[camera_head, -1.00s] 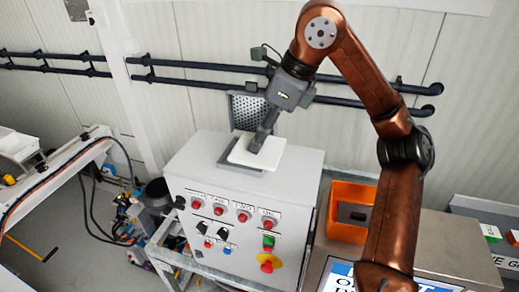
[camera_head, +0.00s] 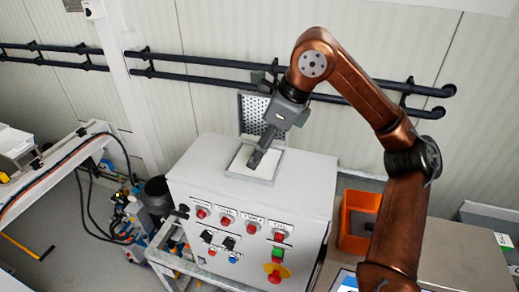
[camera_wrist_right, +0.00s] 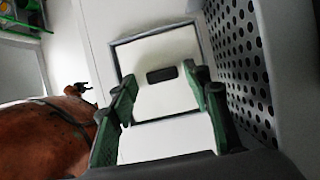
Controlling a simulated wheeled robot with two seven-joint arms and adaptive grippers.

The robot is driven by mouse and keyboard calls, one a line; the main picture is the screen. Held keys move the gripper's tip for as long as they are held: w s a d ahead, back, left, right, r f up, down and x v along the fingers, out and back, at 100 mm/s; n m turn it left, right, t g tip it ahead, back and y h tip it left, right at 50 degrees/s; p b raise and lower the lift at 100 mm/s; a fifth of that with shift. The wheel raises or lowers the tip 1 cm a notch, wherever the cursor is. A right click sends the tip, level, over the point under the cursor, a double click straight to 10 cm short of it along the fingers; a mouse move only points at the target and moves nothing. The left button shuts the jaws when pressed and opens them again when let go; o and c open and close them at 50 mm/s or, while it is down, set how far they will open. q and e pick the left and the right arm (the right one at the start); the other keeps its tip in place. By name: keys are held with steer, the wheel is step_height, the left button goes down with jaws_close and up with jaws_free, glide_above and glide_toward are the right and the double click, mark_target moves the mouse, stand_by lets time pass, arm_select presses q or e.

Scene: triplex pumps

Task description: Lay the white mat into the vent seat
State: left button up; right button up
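The white mat (camera_head: 262,158) lies inside the grey-rimmed vent seat (camera_head: 248,178) on top of the control cabinet. In the right wrist view the mat (camera_wrist_right: 163,100) sits within the seat's dark rim (camera_wrist_right: 158,36), with a dark rectangular tab (camera_wrist_right: 162,75) on it. I cannot tell whether it is fully flush. My right gripper (camera_head: 254,162) points down at the mat. In the wrist view its green fingers (camera_wrist_right: 160,75) are spread, with gaps on both sides of the tab. My left gripper is not in view.
A perforated metal panel (camera_head: 252,112) stands upright right behind the seat. The cabinet (camera_head: 240,225) has buttons and a red emergency stop on its front. An orange bin (camera_head: 356,222) stands to the right. Dark pipes (camera_head: 200,61) run along the wall.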

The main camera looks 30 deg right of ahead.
mark_target(268, 163)
steer(key=shift+w, duration=0.2)
steer(key=shift+r, duration=0.2)
steer(key=v, duration=0.6)
steer(key=shift+s+r, duration=0.1)
steer(key=shift+s, duration=0.05)
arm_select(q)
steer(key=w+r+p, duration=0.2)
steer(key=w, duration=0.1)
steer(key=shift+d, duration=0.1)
arm_select(e)
steer(key=v, duration=0.5)
steer(key=shift+d+r, duration=0.1)
steer(key=shift+r, duration=0.05)
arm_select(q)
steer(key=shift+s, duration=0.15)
arm_select(e)
steer(key=shift+s, duration=0.1)
